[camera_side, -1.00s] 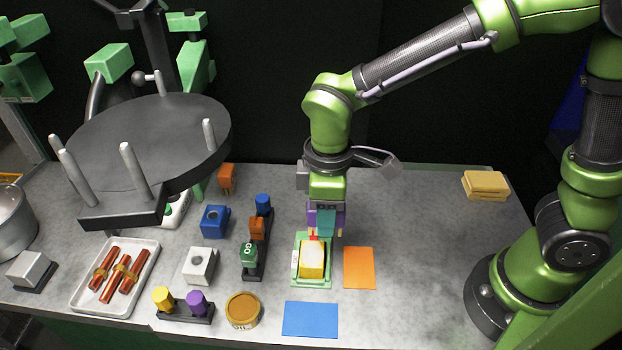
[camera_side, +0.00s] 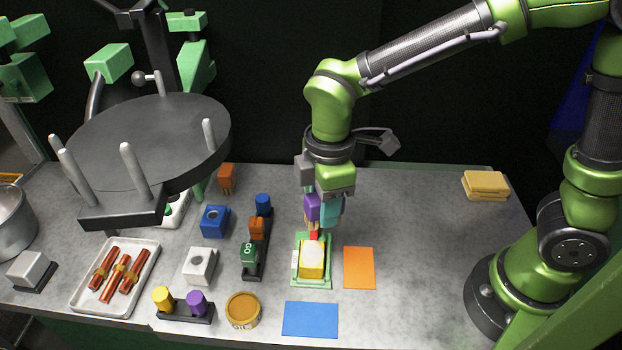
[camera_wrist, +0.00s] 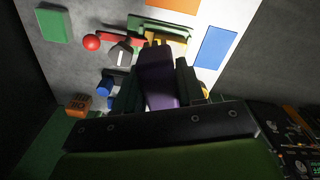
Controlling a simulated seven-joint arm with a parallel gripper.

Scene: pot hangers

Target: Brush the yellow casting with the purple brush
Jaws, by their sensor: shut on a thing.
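The yellow casting (camera_side: 311,272) sits in a green fixture (camera_side: 297,284) on the bench. Its top looks whitish in the side view. My gripper (camera_side: 320,212) is shut on the purple brush (camera_side: 312,207) and holds it above the back end of the casting, bristles downward. The brush also shows in the wrist view (camera_wrist: 160,75) between my fingers, with its yellowish bristles at the far end. The casting is partly hidden behind it there. I cannot tell whether the bristles touch the casting. A small red part (camera_side: 314,236) shows just behind the casting.
An orange mat (camera_side: 359,268) lies right of the fixture and a blue mat (camera_side: 310,319) in front. Coloured blocks on a dark rack (camera_side: 248,272) stand close left. An orange-lidded tin (camera_side: 243,309) stands front left. The bench right of the orange mat is clear up to yellow sponges (camera_side: 485,185).

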